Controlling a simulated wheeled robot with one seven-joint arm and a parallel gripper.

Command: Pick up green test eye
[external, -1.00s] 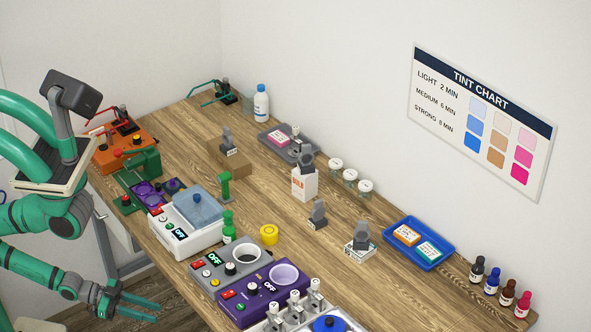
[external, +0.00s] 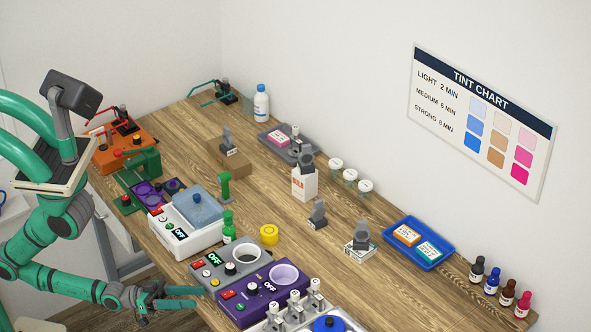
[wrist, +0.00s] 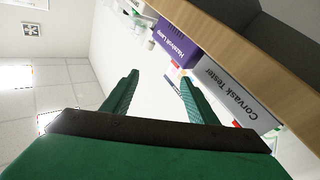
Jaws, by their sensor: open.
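A small green upright piece with a rounded head (external: 224,186) stands on the table behind the white box with the blue lid; it may be the green test eye, but I cannot tell for sure. A green bottle (external: 228,228) stands nearer, beside the grey device. My gripper (external: 197,297) is open and empty, low at the table's near edge, left of the purple device and well away from the green piece. In the wrist view my open fingers (wrist: 160,77) point toward the device fronts, and no green test eye can be made out there.
The grey device (external: 215,272), labelled Corvask Tester in the wrist view (wrist: 235,95), and the purple device (external: 250,305) line the near edge. Bare tabletop (external: 275,195) lies behind.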

